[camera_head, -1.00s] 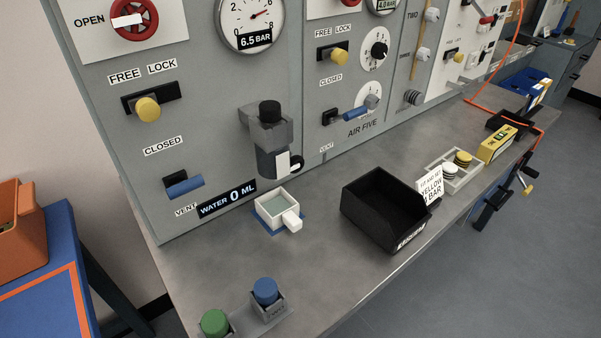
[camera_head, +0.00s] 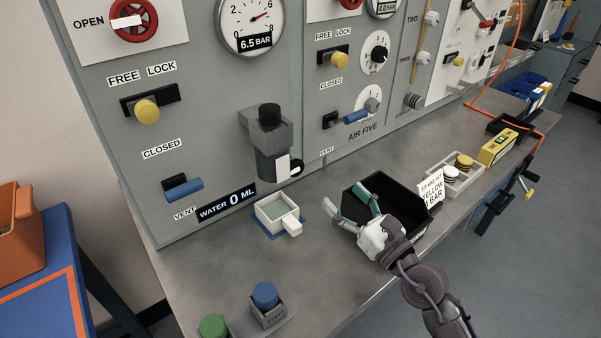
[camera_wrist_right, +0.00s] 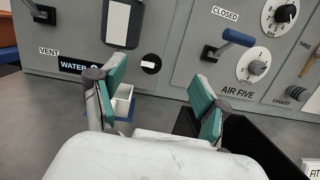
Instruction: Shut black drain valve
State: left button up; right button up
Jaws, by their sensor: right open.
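A small round black drain valve (camera_head: 297,168) with a white bar across it sits at the lower right of the grey filter unit (camera_head: 270,135) on the panel. In the right wrist view the drain valve (camera_wrist_right: 150,64) shows beyond the fingers, its white bar lying about level. My left gripper is not in view.
A white cup (camera_head: 278,214) stands on a blue base below the filter, by the display reading WATER 0 ML (camera_head: 227,202). The black bin (camera_head: 410,212) is partly hidden behind my right gripper. Blue (camera_head: 265,295) and green (camera_head: 213,327) buttons are at the front left.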

jog(key=w+a+f+n+g, duration=0.2)
jog(key=w+a, duration=0.6)
jog(key=w, duration=0.4)
jog(key=shift+w+f+n, duration=0.3)
jog(key=shift+f+n, duration=0.2)
jog(key=shift+n, duration=0.2)
jog(key=shift+c, duration=0.2)
jog(key=c, duration=1.1)
